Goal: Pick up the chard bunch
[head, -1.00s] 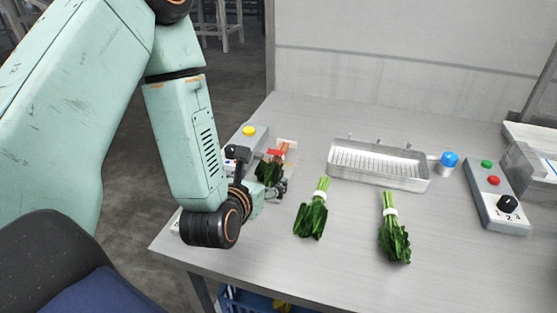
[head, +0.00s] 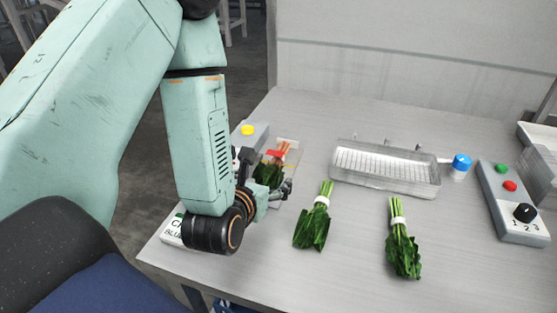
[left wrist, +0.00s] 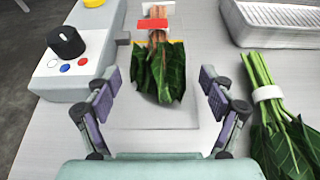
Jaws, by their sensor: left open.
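The chard bunch (head: 268,174) has dark green leaves, reddish-orange stems and a red band. It lies on a pale board at the table's left side. It also shows in the left wrist view (left wrist: 158,72), leaves toward me and stems away. My left gripper (head: 284,188) is beside the leaf end, and my wrist hides part of the bunch in the head view. In the left wrist view the fingers (left wrist: 160,88) are spread wide, one on each side of the leaves, with nothing between them touching. My right gripper is in no view.
Two green bunches with white bands (head: 314,222) (head: 403,245) lie to the right. A metal tray (head: 386,192) stands behind them. A grey control box with a black knob (left wrist: 72,60) is close on the left. Another control box (head: 512,205) stands at the far right.

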